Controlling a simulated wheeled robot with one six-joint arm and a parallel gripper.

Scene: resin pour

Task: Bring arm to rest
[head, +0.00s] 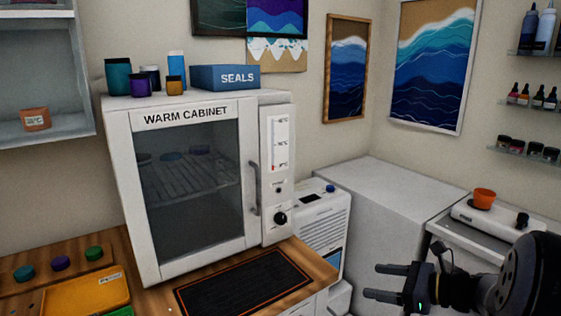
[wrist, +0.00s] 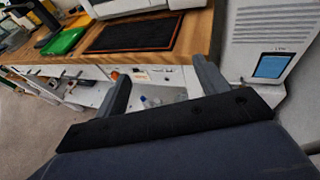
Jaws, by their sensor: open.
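My gripper (head: 372,282) is at the lower right of the head view, its two dark fingers apart and nothing between them. It hangs in free air, right of the wooden counter and in front of the white units. In the wrist view my gripper (wrist: 160,78) also shows open and empty, with the counter's front edge and the shelf below it beyond the fingers. My dark arm comes in from the right edge of the head view.
The warm cabinet (head: 195,185) stands shut on the wooden counter (head: 318,265), with a black mat (head: 243,283) before it. A white unit with vents (head: 322,232) stands right of it. An orange cup (head: 484,197) sits on a white device (head: 505,222) near my arm.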

